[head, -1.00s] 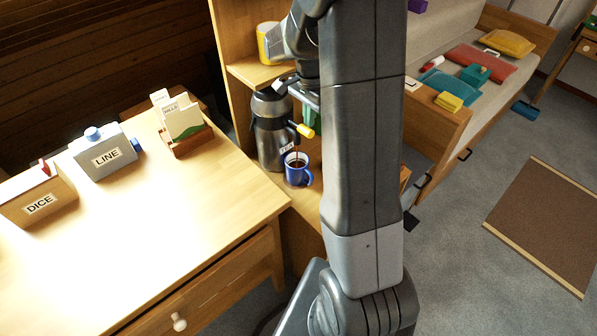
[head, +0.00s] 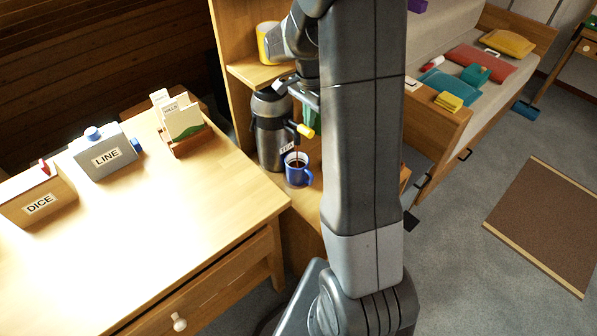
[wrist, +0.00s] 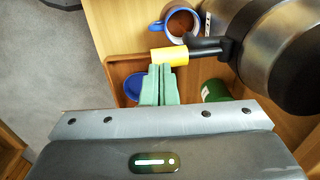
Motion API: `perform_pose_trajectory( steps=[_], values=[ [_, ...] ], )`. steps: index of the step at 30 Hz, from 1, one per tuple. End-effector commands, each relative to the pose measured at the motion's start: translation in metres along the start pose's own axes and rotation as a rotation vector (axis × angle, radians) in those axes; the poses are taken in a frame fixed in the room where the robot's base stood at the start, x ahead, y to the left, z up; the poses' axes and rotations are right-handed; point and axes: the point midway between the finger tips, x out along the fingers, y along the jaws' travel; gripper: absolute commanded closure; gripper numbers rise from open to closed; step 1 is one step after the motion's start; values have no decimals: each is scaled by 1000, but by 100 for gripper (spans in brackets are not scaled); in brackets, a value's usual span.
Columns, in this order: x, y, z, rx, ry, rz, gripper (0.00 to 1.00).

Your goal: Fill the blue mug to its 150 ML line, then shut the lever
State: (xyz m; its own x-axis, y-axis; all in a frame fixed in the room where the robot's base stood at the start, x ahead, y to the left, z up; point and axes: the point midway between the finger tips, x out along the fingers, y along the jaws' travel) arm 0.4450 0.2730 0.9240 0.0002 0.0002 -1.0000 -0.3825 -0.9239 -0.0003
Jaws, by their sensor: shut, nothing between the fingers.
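The blue mug (head: 298,178) stands upright under the spout of the steel dispenser (head: 270,135). In the head view a thin dark streak runs from the spout into it. The wrist view shows brown liquid in the mug (wrist: 180,22); its 150 ML line is not visible, so I cannot tell the level against it. The black lever with a yellow tip (head: 305,130) also shows in the wrist view (wrist: 169,54). My gripper (wrist: 160,70) is shut and empty, its green fingertips right beside the yellow tip; I cannot tell whether they touch.
A yellow mug (head: 266,43) stands on the shelf above. In the wrist view a blue round thing (wrist: 134,86) and a green cylinder (wrist: 215,90) lie beyond my fingers.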

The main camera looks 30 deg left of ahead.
Motion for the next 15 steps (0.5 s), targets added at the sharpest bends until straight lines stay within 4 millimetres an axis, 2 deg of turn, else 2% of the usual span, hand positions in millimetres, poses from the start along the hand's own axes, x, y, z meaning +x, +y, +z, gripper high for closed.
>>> perform_pose_trajectory(
  steps=[15],
  values=[
    [27,0,0,0,-1,1,100]
  ],
)
